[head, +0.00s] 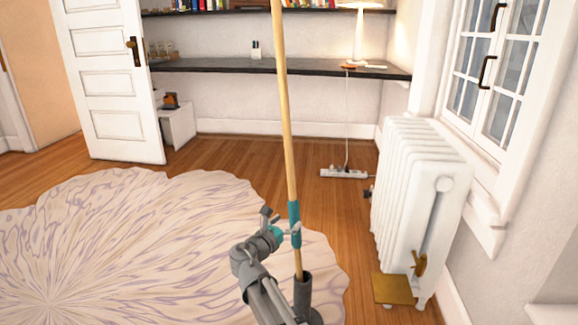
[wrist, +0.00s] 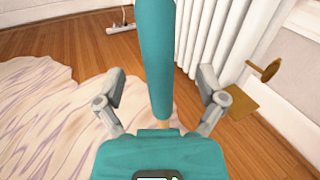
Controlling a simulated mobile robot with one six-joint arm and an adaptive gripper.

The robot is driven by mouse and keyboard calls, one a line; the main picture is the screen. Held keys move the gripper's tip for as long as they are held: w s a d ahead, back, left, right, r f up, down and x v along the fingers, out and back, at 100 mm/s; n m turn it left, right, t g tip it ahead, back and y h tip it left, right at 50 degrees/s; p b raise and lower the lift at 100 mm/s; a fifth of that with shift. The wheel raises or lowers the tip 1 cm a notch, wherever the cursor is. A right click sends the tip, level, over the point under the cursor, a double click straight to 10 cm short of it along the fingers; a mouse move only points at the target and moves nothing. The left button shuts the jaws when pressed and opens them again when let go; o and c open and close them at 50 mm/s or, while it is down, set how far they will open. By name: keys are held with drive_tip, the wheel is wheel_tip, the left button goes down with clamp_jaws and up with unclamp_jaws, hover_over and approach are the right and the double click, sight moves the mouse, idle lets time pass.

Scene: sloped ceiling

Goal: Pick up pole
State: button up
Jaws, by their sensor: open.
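The pole (head: 284,110) is a long, thin, pale wooden rod, nearly upright and tilted slightly. It has a teal section (head: 294,212) low down, and its lower end meets a grey cylinder (head: 302,292). My gripper (head: 284,228) is at the teal section. In the wrist view the teal section (wrist: 155,50) runs down between the two spread fingers of my gripper (wrist: 161,86). The fingers are open, with a visible gap on each side of the pole. The pole's top is out of view.
A white radiator (head: 418,195) stands right of the pole, with a brass plate (head: 393,289) at its foot. A pale rug (head: 120,245) covers the left floor. A power strip (head: 343,174) lies behind. A dark shelf (head: 215,67) with a lamp (head: 359,35) spans the back wall.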

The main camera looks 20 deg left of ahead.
sight(291, 218)
drive_tip(key=shift+x, duration=2)
drive_tip(key=shift+f, duration=0.1)
clamp_jaws()
